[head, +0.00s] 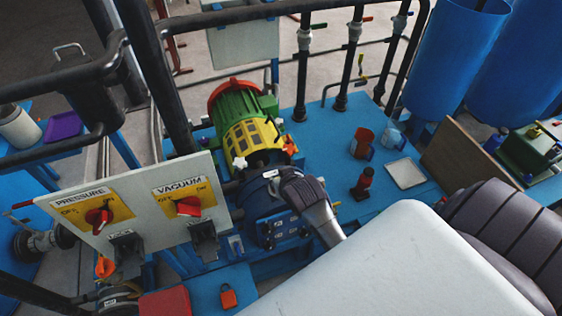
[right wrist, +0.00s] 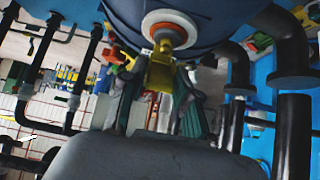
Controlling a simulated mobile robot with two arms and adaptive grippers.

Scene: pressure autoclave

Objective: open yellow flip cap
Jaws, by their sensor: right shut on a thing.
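The yellow flip cap (right wrist: 161,66) is in the upper middle of the right wrist view, just below a white ring with an orange-red centre (right wrist: 170,30) on a dark blue round body. My right gripper (right wrist: 158,82) has its fingers on either side of the yellow piece and is shut on it. The fingers partly cover the cap, and I cannot tell how far it is flipped. In the head view my right arm comes in from the lower right, and I cannot make out its gripper or the cap there. My left gripper is not in view.
In the head view, a green and yellow motor (head: 242,118) joins a dark blue pump (head: 275,215) on the blue bench. A white panel (head: 150,225) with red pressure and vacuum handles stands at left. Dark pipes (right wrist: 290,50) flank the gripper's right side in the wrist view.

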